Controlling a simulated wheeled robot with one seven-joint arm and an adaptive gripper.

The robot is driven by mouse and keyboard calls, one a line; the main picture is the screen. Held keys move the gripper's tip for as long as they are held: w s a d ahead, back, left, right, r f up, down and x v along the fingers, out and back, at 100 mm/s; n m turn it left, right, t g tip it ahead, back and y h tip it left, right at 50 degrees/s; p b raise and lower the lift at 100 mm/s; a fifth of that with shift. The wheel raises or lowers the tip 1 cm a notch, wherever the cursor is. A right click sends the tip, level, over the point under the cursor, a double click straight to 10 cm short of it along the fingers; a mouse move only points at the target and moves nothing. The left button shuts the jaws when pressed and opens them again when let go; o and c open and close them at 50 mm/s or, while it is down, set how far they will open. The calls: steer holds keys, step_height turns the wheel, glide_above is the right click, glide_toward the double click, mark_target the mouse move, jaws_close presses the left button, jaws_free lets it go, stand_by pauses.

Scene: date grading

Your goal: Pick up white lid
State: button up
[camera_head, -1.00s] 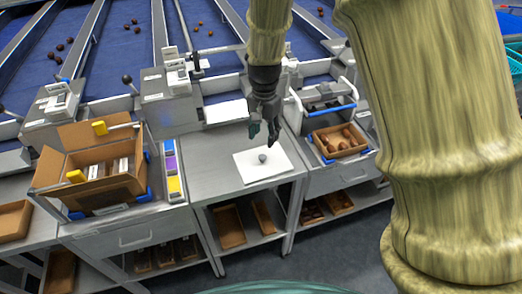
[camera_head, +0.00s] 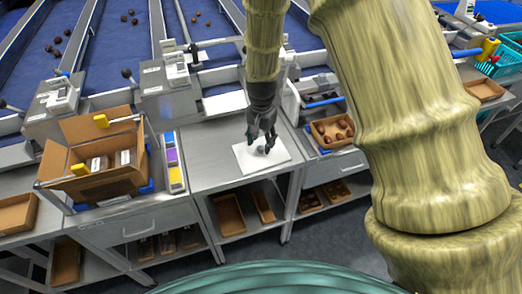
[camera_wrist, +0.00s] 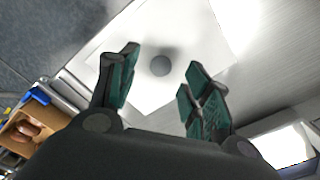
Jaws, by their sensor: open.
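The white lid (camera_head: 243,163) is a flat white square with a small round grey knob (camera_head: 262,150), lying on the grey metal table. In the wrist view the lid (camera_wrist: 185,30) fills the upper middle, and its knob (camera_wrist: 160,66) shows between my fingers. My gripper (camera_head: 261,141) is just above the knob in the head view and partly covers the lid. In the wrist view my gripper (camera_wrist: 162,62) is open, with one green-padded finger on each side of the knob. Nothing is held. I cannot tell whether the fingertips touch the lid.
An open cardboard box (camera_head: 130,180) with packages stands left of the lid, beside a strip of coloured cards (camera_head: 175,160). A tray of brown dates (camera_head: 318,138) lies to the right. Sorting lanes with blue beds (camera_head: 120,50) run behind. The table around the lid is mostly clear.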

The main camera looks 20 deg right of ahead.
mark_target(261, 148)
step_height(261, 148, down, 2)
steer(key=shift+s+a+f+p, duration=0.1)
steer(key=shift+s+a+p, duration=0.05)
steer(key=shift+p, duration=0.3)
steer(key=shift+f, duration=0.6)
steer(key=c, duration=1)
